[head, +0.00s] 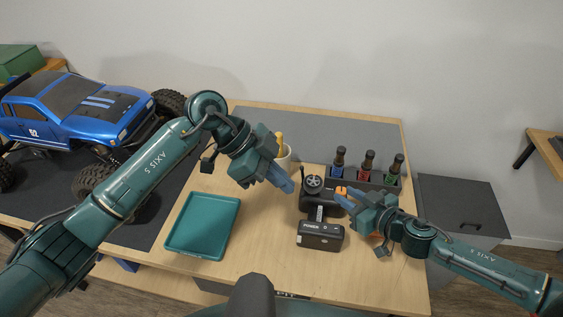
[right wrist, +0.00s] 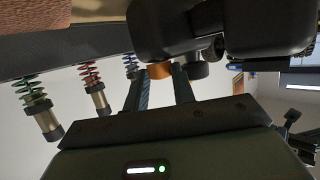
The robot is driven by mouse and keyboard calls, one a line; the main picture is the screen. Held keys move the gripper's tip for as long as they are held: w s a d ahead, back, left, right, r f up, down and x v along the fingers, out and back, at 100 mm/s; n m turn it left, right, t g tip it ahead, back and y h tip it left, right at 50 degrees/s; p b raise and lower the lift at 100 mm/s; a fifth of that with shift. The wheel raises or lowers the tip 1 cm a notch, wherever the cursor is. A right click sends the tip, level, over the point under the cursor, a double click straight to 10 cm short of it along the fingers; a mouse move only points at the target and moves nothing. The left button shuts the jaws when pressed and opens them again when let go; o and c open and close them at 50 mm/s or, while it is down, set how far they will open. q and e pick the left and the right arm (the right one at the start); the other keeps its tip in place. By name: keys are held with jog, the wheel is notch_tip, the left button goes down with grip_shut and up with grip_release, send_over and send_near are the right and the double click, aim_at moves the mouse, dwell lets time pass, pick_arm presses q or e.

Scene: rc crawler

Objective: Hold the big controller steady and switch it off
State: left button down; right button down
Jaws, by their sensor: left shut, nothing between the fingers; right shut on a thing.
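The big controller (head: 320,236) stands on the wooden table, black, with a wheel (head: 312,183) near its top and a wide base. In the right wrist view its dark body (right wrist: 170,25) fills the top. My right gripper (head: 343,197) is shut on the controller at its right side, by a small orange part (head: 341,190). In the right wrist view the fingertips (right wrist: 159,74) are on either side of this orange part. My left gripper (head: 288,187) is shut and empty, a little left of the wheel and apart from it. I cannot make out the power switch.
A teal tray (head: 203,226) lies at the left. A pale cup (head: 284,160) with a yellow-handled tool stands behind my left gripper. A rack (head: 363,182) of several shocks stands behind the controller. A blue crawler truck (head: 70,108) is at the far left.

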jog(key=c, duration=1.1)
grip_release()
